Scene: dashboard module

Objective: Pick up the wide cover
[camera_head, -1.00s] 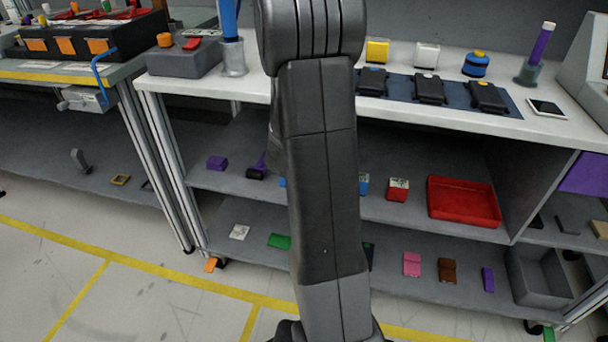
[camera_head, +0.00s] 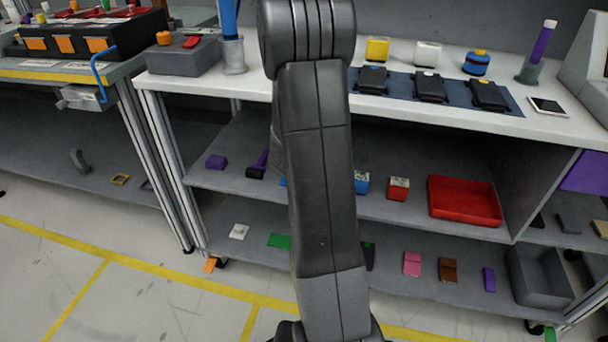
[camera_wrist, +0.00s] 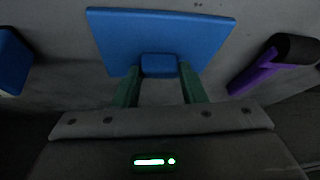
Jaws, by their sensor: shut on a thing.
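The wide cover (camera_wrist: 160,32) is a flat blue plate with a small blue block-shaped grip (camera_wrist: 159,66) on it, at the top centre of the wrist view. My gripper (camera_wrist: 159,72) has its two green fingers on either side of that block and is shut on it. I cannot tell whether the plate touches the grey shelf or is just above it. In the head view my arm hides the gripper and nearly all of the cover. Only a small blue sliver (camera_head: 283,182) shows at the arm's left edge, on the middle shelf level.
In the wrist view a purple-handled tool (camera_wrist: 262,72) lies right of the cover and a blue box (camera_wrist: 12,62) left of it. A red tray (camera_head: 464,202) and a red box (camera_head: 398,189) are on the same shelf. The white worktop (camera_head: 430,115) overhangs it.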

